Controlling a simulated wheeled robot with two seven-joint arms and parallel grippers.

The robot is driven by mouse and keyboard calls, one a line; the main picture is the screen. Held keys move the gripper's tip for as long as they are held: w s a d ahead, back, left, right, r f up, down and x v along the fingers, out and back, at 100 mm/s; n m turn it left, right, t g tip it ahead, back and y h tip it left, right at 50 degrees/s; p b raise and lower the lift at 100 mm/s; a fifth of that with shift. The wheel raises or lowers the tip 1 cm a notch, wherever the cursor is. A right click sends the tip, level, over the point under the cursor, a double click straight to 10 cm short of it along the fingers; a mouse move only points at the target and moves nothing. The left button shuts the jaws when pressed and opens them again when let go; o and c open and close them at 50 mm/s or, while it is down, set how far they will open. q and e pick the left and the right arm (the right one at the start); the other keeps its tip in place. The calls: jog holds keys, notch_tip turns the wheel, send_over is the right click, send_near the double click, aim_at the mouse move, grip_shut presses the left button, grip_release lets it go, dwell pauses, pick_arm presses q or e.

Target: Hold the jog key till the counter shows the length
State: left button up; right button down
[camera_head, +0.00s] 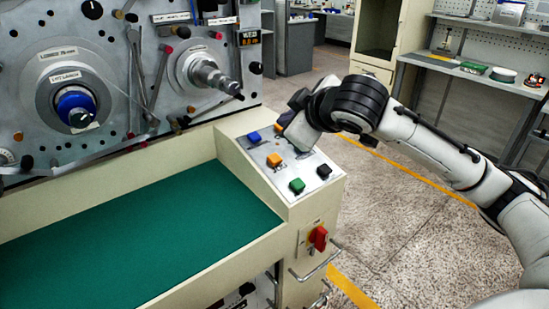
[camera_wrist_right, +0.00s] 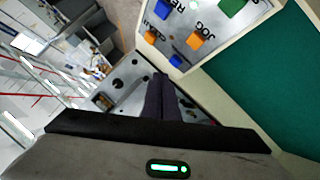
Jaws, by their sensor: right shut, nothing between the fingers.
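The jog key is an orange key (camera_head: 274,160) on the sloped control panel (camera_head: 250,153). It also shows in the right wrist view (camera_wrist_right: 197,42), beside the printed word JOG. My right gripper (camera_head: 286,119) is over the far edge of the panel, apart from the jog key. In the right wrist view its dark fingers (camera_wrist_right: 161,88) are together and empty, near the panel's blue-key end. The counter (camera_head: 248,37) is a small dark display with amber digits, too small to read surely. My left gripper is out of view.
A blue key (camera_head: 254,137) and a green key (camera_head: 297,185) flank the jog key. A black key (camera_head: 323,171) sits at the right. A red rotary switch (camera_head: 318,237) is on the front. Spindles (camera_head: 205,73) project from the machine face. The green bed (camera_head: 140,240) is clear.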

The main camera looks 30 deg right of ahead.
aim_at(273, 153)
jog(key=f+b, duration=0.2)
jog(key=w+f+b, duration=0.1)
jog(key=f+b, duration=0.1)
jog(key=w+f+b, duration=0.1)
jog(key=f+b, duration=0.1)
jog(key=f, duration=0.1)
jog(key=shift+a+f, duration=0.1)
jog(key=shift+w+f, duration=0.1)
jog(key=shift+f, duration=0.3)
dwell(0.3)
jog(key=shift+f, duration=0.15)
dwell(1.2)
jog(key=shift+w+f, duration=0.1)
jog(key=shift+f, duration=0.2)
jog(key=shift+w+f, duration=0.15)
jog(key=shift+f, duration=0.35)
dwell(4.3)
